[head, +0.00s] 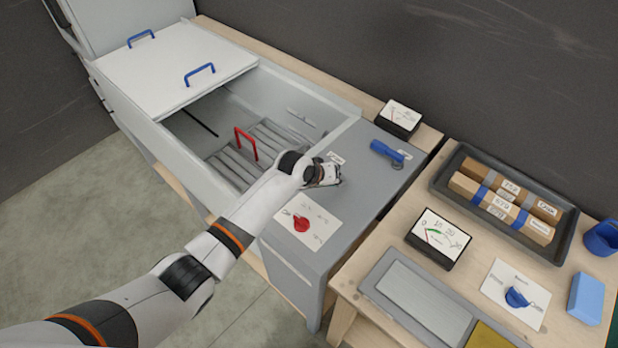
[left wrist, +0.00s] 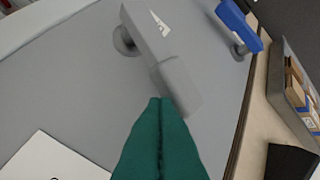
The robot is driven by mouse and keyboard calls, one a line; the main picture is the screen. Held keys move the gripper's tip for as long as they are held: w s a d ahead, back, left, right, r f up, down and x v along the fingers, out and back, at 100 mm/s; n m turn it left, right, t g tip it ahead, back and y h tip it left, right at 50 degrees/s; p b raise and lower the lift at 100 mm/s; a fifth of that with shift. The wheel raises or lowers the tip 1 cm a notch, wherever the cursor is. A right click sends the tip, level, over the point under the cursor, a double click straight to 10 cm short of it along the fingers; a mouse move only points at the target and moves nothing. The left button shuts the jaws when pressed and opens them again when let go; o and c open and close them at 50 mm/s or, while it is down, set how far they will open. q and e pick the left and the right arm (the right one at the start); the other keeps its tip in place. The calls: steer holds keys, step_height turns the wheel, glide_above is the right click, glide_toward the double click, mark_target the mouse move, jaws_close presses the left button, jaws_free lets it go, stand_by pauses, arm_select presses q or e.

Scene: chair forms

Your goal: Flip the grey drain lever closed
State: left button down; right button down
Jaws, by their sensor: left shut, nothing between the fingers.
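The grey drain lever (left wrist: 158,58) shows in the left wrist view as a grey bar with a small white mark, on a round pivot on the grey panel (head: 375,185). In the head view my left gripper and wrist largely hide it. My left gripper (head: 334,177) is over the panel. Its green fingers (left wrist: 160,104) are shut together with nothing between them. Their tips overlap the near end of the lever in the left wrist view; I cannot tell if they touch it. My right gripper is not in view.
A blue lever (head: 387,152) lies beyond on the same panel, and a red knob (head: 301,224) on a white plate sits nearer. The open basin with a red handle (head: 246,143) is left. A side table at right holds a black tray (head: 568,225) and a gauge (head: 438,238).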

mark_target(343, 181)
arm_select(q)
steer(key=shift+d, duration=0.8)
steer(key=shift+w+d, duration=0.25)
steer(key=shift+d, duration=0.25)
steer(key=shift+w+d, duration=0.2)
steer(key=shift+d, duration=0.3)
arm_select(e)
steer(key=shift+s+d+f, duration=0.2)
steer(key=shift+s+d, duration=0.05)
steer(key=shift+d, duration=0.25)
arm_select(q)
steer(key=shift+d+r, duration=0.15)
steer(key=shift+d, duration=0.05)
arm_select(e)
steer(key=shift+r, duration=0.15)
